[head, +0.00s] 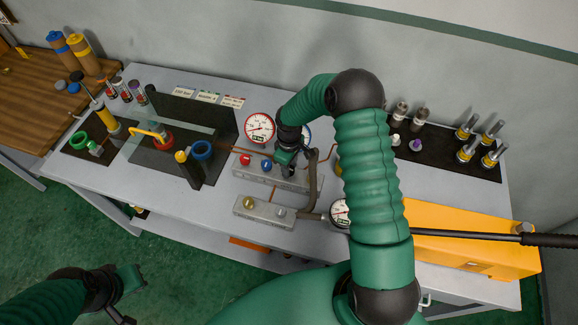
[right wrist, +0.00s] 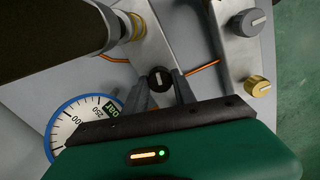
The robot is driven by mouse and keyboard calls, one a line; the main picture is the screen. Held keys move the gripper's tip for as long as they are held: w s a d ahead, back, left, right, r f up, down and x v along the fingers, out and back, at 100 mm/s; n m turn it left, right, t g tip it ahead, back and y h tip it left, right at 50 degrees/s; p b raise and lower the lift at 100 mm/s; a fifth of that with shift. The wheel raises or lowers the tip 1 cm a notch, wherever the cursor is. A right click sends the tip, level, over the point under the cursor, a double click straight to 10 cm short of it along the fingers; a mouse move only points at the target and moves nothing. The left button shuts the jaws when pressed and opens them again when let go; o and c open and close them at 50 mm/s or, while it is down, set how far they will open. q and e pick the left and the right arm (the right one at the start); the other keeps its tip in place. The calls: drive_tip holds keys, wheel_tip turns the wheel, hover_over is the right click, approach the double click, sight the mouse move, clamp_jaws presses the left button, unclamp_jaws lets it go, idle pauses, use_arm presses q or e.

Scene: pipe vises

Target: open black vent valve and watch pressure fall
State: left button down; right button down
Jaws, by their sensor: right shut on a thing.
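The black vent valve knob (right wrist: 160,79) is on a metal manifold block (right wrist: 158,30) in the right wrist view. My right gripper (right wrist: 162,90) has its two fingers on either side of the knob and is shut on it. In the head view my right gripper (head: 286,158) is over the upper manifold block (head: 297,182) and hides the black knob. A blue-rimmed gauge (right wrist: 82,125) is partly cut off by the gripper body; its needle cannot be read. A red-rimmed gauge (head: 260,129) stands left of the gripper. My left gripper (head: 125,292) is low at left, away from the bench.
Red (head: 245,160) and blue (head: 266,165) knobs sit left of the gripper. A lower block (head: 245,211) carries gold and grey knobs. A third gauge (head: 340,213), a bent pipe and a yellow pump (head: 455,248) with a long handle are close to my right arm.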

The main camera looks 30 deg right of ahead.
drive_tip(key=shift+w+d+r+n, duration=0.1)
drive_tip(key=shift+w+r+n, duration=0.15)
drive_tip(key=shift+w+n, duration=0.05)
drive_tip(key=c, duration=1.1)
unclamp_jaws()
drive_tip(key=shift+c, duration=0.2)
drive_tip(key=shift+o, duration=0.6)
drive_tip(key=shift+s+f, duration=0.15)
wheel_tip(320, 180, up, 17)
drive_tip(key=b, duration=0.2)
drive_tip(key=shift+f+b, duration=0.15)
drive_tip(key=shift+b, duration=0.2)
